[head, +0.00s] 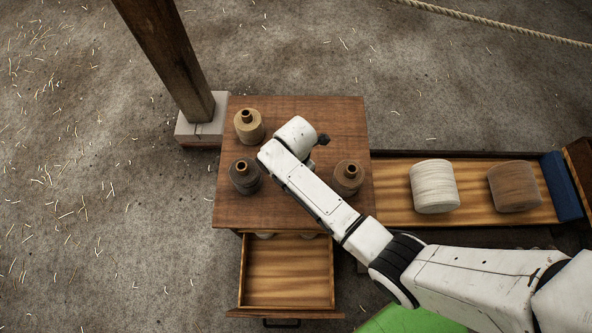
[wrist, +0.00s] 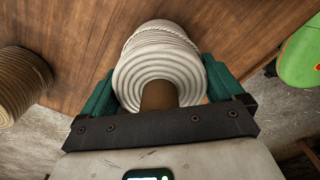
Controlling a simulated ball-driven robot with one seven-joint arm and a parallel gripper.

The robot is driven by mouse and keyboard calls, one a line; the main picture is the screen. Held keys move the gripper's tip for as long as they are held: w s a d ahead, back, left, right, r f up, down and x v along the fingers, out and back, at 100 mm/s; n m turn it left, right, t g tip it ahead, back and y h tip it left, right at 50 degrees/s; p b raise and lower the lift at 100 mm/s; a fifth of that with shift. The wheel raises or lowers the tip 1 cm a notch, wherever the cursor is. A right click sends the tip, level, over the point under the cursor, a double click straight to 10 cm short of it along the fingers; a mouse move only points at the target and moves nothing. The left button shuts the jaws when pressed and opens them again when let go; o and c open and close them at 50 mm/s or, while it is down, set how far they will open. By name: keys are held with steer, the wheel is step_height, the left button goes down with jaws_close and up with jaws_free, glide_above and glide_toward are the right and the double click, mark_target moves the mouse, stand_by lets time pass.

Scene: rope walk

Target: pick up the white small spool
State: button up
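The white small spool (wrist: 160,75) fills the middle of the wrist view, with its brown core end toward the camera and its ribbed winding against the wooden table top. My gripper (wrist: 160,72) has its green fingers on both sides of the spool, close along its edges. Whether they press on it or leave a thin gap does not show. In the head view my white forearm reaches over the table (head: 285,205), and it hides the fingers and most or all of this spool.
A tan spool (head: 249,125), a dark grey spool (head: 245,176) and a brown spool (head: 347,177) stand near the arm. A tray at right holds large cream (head: 434,186) and brown (head: 514,186) spools. A wooden post (head: 170,55) stands behind.

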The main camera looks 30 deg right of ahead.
steer(key=c, duration=0.7)
steer(key=shift+c, duration=0.2)
